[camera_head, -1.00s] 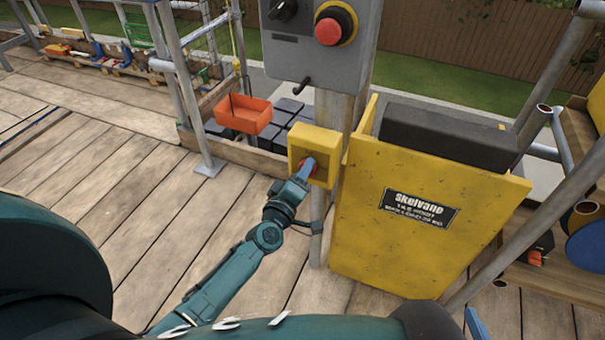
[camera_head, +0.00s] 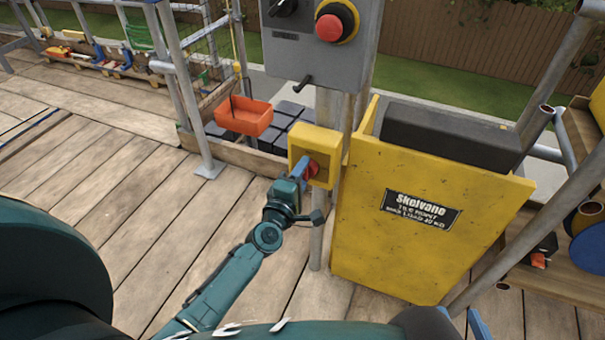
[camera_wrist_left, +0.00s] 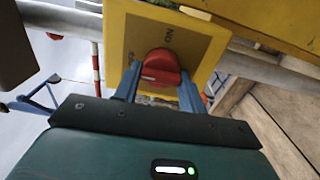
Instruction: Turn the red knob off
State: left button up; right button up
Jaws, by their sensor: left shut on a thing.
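The red knob (camera_head: 312,170) is on the face of a yellow switch box (camera_head: 320,142) fixed to a metal post. In the left wrist view the knob (camera_wrist_left: 161,67) sits in the middle of the box's yellow plate (camera_wrist_left: 200,30), with dark lettering "NO" above it, upside down in this view. My left gripper (camera_head: 303,168) is shut on the knob, its blue fingers (camera_wrist_left: 157,88) on either side of it. The knob's handle looks slightly tilted in the wrist view.
Wooden decking (camera_head: 110,165) at left is clear.

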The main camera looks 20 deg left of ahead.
pick_arm(q)
jog(key=o, duration=1)
jog(key=shift+c, duration=0.2)
jog(key=s, duration=1.3)
jog(key=shift+a, duration=0.2)
